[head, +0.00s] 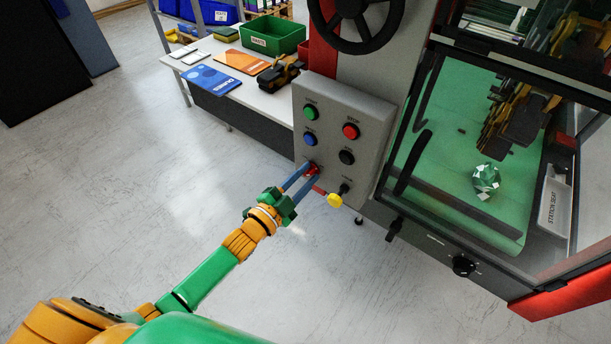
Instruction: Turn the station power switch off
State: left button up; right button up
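A grey control panel (331,103) stands at the centre of the head view. It carries a green button (310,112), a red button (351,131), a blue button (310,139) and a black button (347,157). Below them are a small red switch (313,168) and a black switch (343,188). The panel labels are too small to read surely. My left gripper (309,174) reaches the panel with its blue fingers at the red switch, one on each side. I cannot tell whether they touch it. My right gripper is not clearly in view at the panel.
A yellow knob (334,200) sticks out close beside my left fingers. A black handwheel (352,20) is above the panel. To the right is a glazed machine with a green floor (425,175) and a green-white faceted piece (486,181). A table with a green bin (272,36) stands behind.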

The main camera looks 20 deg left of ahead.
pick_arm(q)
grip_shut()
jog(key=n, duration=0.3)
jog(key=shift+r+p, duration=0.1)
jog(key=shift+p, duration=0.3)
jog(key=n, duration=0.5)
jog(key=shift+a+n, duration=0.15)
jog(key=shift+n, duration=0.25)
jog(key=n, duration=0.4)
jog(key=shift+a, duration=0.1)
jog(key=shift+w+a+f+n, duration=0.1)
jog(key=shift+f+n, duration=0.05)
jog(key=shift+n, duration=1.1)
jog(key=shift+f+n, duration=0.1)
jog(key=shift+n, duration=1.15)
jog(key=o, duration=0.6)
grip_release()
